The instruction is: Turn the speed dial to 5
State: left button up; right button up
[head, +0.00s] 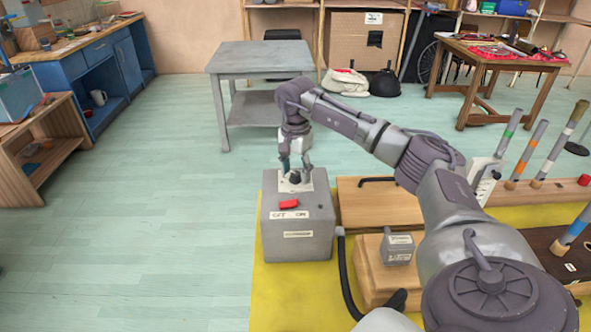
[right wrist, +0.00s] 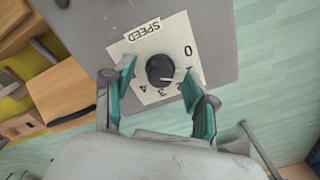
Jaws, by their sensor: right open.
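A grey box (head: 297,238) stands on the yellow mat, with a white dial plate on its top. The black speed dial (right wrist: 160,69) sits on this plate (right wrist: 150,92); it also shows in the head view (head: 295,177). The dial's white pointer line points right in the wrist view, to a spot below the 0. The 2, 3 and 4 show along the near side; a 5 cannot be made out, and the left finger covers part of the plate. My right gripper (right wrist: 158,82) is open, its teal-lined fingers on either side of the dial, seemingly not pressing it. My left gripper is not in view.
A black hose (head: 345,275) runs beside the box. Wooden boxes (head: 380,205) and upright tubes (head: 547,155) stand to the right. The floor on the left is clear.

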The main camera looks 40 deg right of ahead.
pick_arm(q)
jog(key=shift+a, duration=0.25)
pick_arm(e)
jog(key=shift+c, duration=0.7)
grip_shut()
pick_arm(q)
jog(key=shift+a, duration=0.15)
